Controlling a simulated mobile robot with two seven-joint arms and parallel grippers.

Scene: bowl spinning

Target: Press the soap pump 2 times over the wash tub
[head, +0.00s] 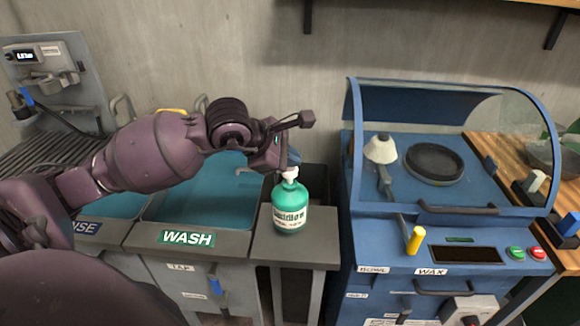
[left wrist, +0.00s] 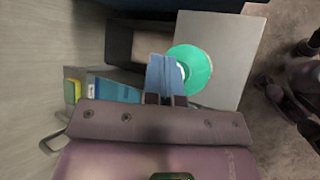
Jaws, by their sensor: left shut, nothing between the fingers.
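The soap bottle (head: 290,208) is teal with a white label and a white pump head (head: 290,174). It stands upright on the grey ledge to the right of the wash tub (head: 190,205). My left gripper (head: 292,158) is shut and empty, with its blue fingers at the top of the pump, seemingly touching it. In the left wrist view the shut fingers (left wrist: 165,80) cover part of the pump above the round teal bottle (left wrist: 196,68). Blue water fills the tub, which has a green WASH sign (head: 187,238).
A blue machine (head: 440,235) with a clear curved hood, a dark round plate (head: 434,162) and a yellow-handled lever (head: 415,240) stands to the right. A wooden table (head: 490,150) with a glass bowl is at the far right. A grey wall is behind.

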